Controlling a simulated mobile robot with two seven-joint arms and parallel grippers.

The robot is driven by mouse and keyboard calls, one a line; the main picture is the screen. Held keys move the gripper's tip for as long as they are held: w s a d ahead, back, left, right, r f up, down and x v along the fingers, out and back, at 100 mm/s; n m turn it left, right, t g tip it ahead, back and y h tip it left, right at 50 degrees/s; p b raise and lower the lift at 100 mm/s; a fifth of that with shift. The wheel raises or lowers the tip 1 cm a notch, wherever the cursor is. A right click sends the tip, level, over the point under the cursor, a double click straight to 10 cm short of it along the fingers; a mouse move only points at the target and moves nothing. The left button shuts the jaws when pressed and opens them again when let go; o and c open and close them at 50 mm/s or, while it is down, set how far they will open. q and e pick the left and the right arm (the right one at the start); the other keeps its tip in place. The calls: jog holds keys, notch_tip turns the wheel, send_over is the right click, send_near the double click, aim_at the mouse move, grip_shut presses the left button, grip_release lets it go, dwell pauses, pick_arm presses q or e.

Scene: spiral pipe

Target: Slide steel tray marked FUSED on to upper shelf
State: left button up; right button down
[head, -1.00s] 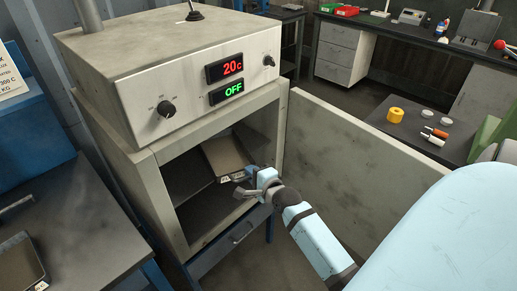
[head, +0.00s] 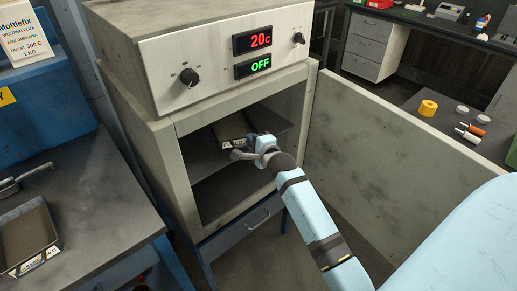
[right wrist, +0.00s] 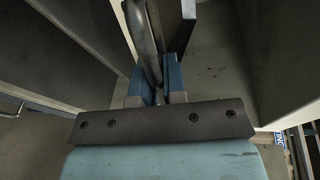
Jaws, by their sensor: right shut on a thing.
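The steel tray (head: 232,127) is inside the open oven, with a small label on its near end too small to read. It lies at the level of the upper shelf (head: 203,152); I cannot tell whether it touches the shelf. My right gripper (head: 262,147) is at the oven's mouth, shut on the tray's handle. In the right wrist view, the grey handle (right wrist: 152,45) runs between the blue fingers (right wrist: 157,88). The tray's far end is in shadow. My left gripper is not in view.
The oven door (head: 385,140) stands open on the right. A lower space (head: 222,195) in the oven looks empty. Another tray (head: 52,246) lies on the left bench (head: 105,195).

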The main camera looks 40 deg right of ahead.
jog(key=shift+w, duration=0.55)
jog(key=shift+w+a+f, duration=0.1)
jog(key=shift+w+f, duration=0.15)
jog(key=shift+w, duration=0.45)
jog(key=shift+w+a+f+b, duration=0.1)
jog(key=shift+w+f+b, duration=0.3)
jog(key=shift+w, duration=0.45)
jog(key=shift+w+f, duration=0.1)
jog(key=shift+w, duration=0.2)
